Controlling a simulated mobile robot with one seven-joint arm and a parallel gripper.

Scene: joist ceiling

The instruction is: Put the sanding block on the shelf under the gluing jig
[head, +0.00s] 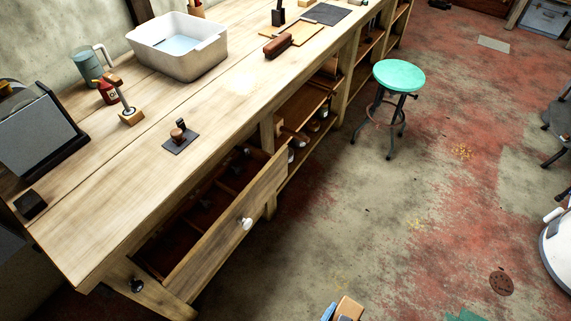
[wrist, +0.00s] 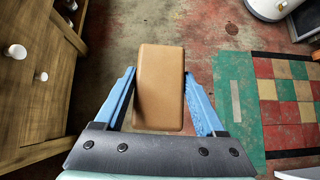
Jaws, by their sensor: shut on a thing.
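The sanding block, a tan block with rounded edges (wrist: 160,88), is between the blue fingers of my gripper (wrist: 159,76) in the wrist view. The fingers are shut on its two sides. In the head view the block (head: 349,308) and my gripper (head: 338,312) show at the bottom edge, over the floor and right of the workbench (head: 215,95). Open shelves (head: 300,105) lie under the bench top, with some small items in them. A flat tan board (head: 293,33) lies on the bench above them. I cannot tell which thing is the gluing jig.
A drawer (head: 228,235) stands pulled out at the bench's near end. A green-topped stool (head: 399,76) stands beside the shelves. The floor (head: 400,220) between is clear.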

